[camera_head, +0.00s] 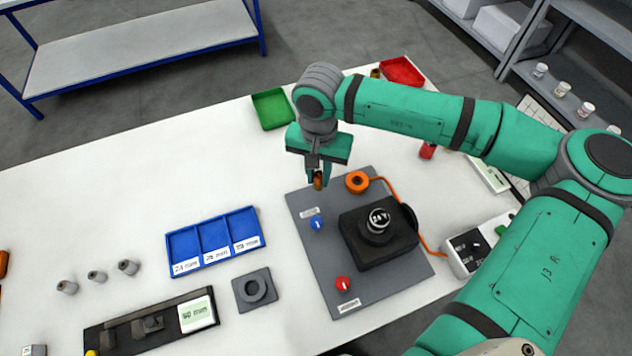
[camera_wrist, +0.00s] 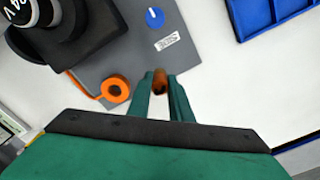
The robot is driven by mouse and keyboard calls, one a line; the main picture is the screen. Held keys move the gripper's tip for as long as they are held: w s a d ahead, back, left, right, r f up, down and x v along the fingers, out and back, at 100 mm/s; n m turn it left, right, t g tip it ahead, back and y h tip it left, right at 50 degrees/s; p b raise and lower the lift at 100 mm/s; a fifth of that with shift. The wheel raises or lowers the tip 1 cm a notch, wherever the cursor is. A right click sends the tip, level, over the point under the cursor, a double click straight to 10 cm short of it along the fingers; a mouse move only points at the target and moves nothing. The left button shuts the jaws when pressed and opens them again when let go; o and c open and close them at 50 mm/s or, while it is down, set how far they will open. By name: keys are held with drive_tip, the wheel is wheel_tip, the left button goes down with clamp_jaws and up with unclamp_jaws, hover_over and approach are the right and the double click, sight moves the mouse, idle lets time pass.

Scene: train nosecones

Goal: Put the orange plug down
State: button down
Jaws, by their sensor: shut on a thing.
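My gripper (camera_head: 318,178) is shut on the orange plug (camera_head: 318,181), a small brownish-orange piece between the fingertips. In the wrist view my gripper (camera_wrist: 164,84) shows both green fingers on either side of the orange plug (camera_wrist: 159,80). The plug is at the far edge of the grey panel (camera_head: 301,206). I cannot tell whether it touches the surface. An orange ring (camera_head: 357,181) with an orange cable lies on the panel just to the right of my gripper; in the wrist view the ring (camera_wrist: 115,89) is left of the fingers.
A black block with a 24 V knob (camera_head: 377,222) stands on the panel, with a blue knob (camera_head: 317,224) and a red knob (camera_head: 342,283) beside it. A blue three-part tray (camera_head: 214,242) and green tray (camera_head: 271,109) sit nearby.

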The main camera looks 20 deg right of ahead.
sight(317, 183)
drive_tip(key=shift+w+a+f, duration=0.1)
drive_tip(key=shift+a+f, duration=0.05)
drive_tip(key=shift+f, duration=1.7)
drive_tip(key=shift+f, duration=0.1)
drive_tip(key=c, duration=1.6)
unclamp_jaws()
wheel_tip(317, 183, up, 12)
drive_tip(key=shift+r, duration=0.15)
